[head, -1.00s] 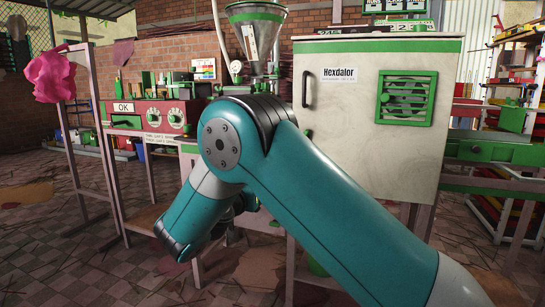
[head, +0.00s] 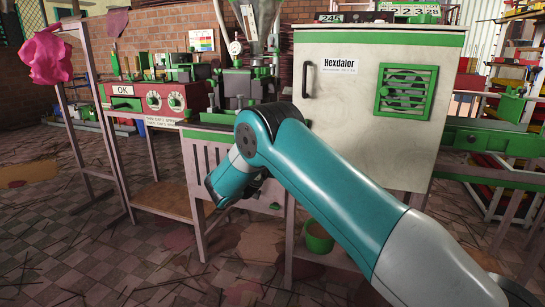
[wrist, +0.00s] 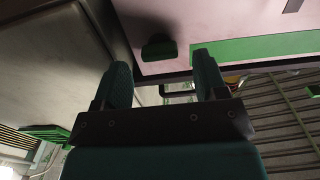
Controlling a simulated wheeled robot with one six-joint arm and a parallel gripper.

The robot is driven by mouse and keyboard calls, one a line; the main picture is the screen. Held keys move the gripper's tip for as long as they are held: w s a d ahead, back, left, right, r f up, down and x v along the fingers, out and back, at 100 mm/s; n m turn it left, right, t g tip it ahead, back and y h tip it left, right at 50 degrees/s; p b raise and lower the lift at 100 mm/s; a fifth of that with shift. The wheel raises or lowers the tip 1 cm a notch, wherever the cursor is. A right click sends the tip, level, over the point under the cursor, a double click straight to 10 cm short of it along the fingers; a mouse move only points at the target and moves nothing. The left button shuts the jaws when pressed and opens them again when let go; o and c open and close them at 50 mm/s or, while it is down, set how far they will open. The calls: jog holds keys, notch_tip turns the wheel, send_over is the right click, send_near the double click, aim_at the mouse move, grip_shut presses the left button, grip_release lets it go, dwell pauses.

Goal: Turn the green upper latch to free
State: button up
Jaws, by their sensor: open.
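My gripper (wrist: 163,78) shows in the wrist view with its two dark fingers apart and nothing between them. Beyond the fingertips, a small green block (wrist: 158,47) sits on a pale pink panel; I cannot tell whether it is the upper latch. In the head view a small green piece (head: 275,206) shows on the front of the pale bench, beside my arm. No latch can be surely identified in either view.
The white Hexdalor cabinet (head: 385,120) with a green vent stands right of the bench. A red control box (head: 155,98) is at left. A green bucket (head: 319,237) sits low under my arm. Pink cloth (head: 50,57) hangs far left.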

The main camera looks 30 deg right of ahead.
jog(key=shift+x, duration=0.95)
jog(key=shift+c, duration=0.5)
jog(key=c, duration=0.8)
